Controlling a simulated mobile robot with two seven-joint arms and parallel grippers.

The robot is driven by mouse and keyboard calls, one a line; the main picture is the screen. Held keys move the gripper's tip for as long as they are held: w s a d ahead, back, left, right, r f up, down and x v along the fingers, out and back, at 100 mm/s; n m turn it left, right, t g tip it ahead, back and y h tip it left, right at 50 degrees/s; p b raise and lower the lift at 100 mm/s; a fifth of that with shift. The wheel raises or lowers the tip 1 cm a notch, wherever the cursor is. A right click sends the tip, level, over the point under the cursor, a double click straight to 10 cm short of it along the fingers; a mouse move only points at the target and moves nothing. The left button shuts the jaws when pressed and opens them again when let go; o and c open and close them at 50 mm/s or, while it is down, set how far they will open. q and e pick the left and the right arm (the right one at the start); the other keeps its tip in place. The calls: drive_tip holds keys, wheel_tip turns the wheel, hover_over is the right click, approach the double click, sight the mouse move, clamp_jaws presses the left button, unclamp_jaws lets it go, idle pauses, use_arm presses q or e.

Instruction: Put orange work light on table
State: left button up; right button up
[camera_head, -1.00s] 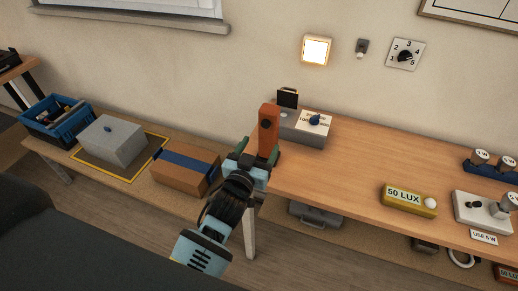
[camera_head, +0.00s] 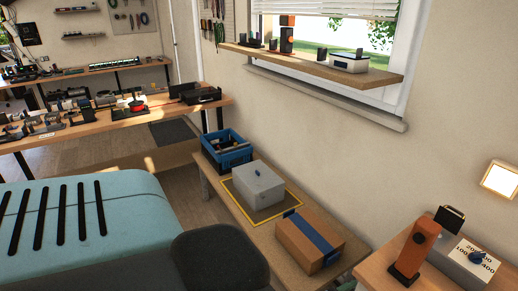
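The orange work light (camera_head: 416,248) stands upright on the left end of the wooden table (camera_head: 372,272) at the lower right of the head view. It has an orange upright body on a dark base. No gripper shows around the work light. Neither of my grippers is in view.
A lower bench holds a brown box (camera_head: 296,247) with a blue band, a grey box (camera_head: 258,187) on a yellow-edged mat and a blue crate (camera_head: 222,157). A window shelf (camera_head: 300,60) holds small items. A cluttered workbench (camera_head: 140,113) stands far left.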

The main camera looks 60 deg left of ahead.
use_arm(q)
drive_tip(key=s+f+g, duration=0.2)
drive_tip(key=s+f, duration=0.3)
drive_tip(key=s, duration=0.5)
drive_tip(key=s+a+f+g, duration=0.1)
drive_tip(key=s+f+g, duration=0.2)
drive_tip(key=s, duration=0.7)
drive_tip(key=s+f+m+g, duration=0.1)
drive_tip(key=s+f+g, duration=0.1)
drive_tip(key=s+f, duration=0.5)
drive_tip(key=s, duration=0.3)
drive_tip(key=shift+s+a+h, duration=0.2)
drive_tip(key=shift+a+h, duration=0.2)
